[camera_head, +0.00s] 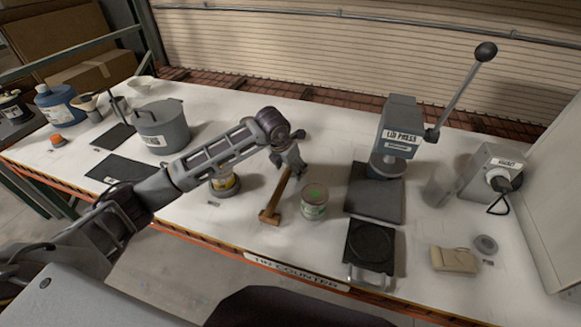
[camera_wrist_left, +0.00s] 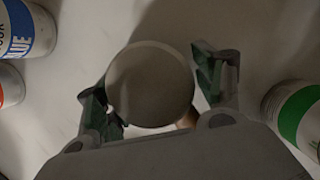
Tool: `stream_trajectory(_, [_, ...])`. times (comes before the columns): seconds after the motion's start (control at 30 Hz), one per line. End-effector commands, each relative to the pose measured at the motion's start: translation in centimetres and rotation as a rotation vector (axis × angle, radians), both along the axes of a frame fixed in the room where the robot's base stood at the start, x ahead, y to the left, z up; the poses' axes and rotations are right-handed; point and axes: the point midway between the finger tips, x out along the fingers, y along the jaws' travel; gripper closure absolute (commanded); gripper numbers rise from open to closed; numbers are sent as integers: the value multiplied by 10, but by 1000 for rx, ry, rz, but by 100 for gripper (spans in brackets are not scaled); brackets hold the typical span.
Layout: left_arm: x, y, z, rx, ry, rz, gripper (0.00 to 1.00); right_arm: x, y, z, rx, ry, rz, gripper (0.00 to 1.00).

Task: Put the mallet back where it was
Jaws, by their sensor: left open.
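The mallet (camera_head: 280,193) has a wooden handle and a brown head, which is low, near the front of the counter. Its handle slants up from the head to my left gripper (camera_head: 291,160). In the left wrist view, a round grey-beige end face (camera_wrist_left: 150,84), seemingly the handle's end, sits between the two fingers of the left gripper (camera_wrist_left: 158,90). A bit of brown wood (camera_wrist_left: 187,119) shows below it. The fingers are open on either side; I cannot tell whether they touch it. My right gripper is not in view.
A green-labelled can (camera_head: 314,203) stands just right of the mallet. A yellow-labelled can (camera_head: 225,184) is to the left, partly under my arm. A lid press (camera_head: 376,199) stands farther right, with a dark plate (camera_head: 370,246) in front. A grey pot (camera_head: 163,130) stands at left.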

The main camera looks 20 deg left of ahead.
Motion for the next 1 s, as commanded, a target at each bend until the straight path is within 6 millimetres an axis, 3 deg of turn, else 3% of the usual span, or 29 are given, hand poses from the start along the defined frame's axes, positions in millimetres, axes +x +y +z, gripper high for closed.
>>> stream_trajectory(0.27, [-4, 2, 17, -1, -3, -1, 32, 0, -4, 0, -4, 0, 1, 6])
stream_trajectory(0.7, [-24, 10, 77, 0, -3, -1, 32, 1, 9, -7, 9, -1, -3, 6])
stream_trajectory(1.0, [-35, 14, 109, 0, -1, 0, 32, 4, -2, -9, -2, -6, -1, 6])
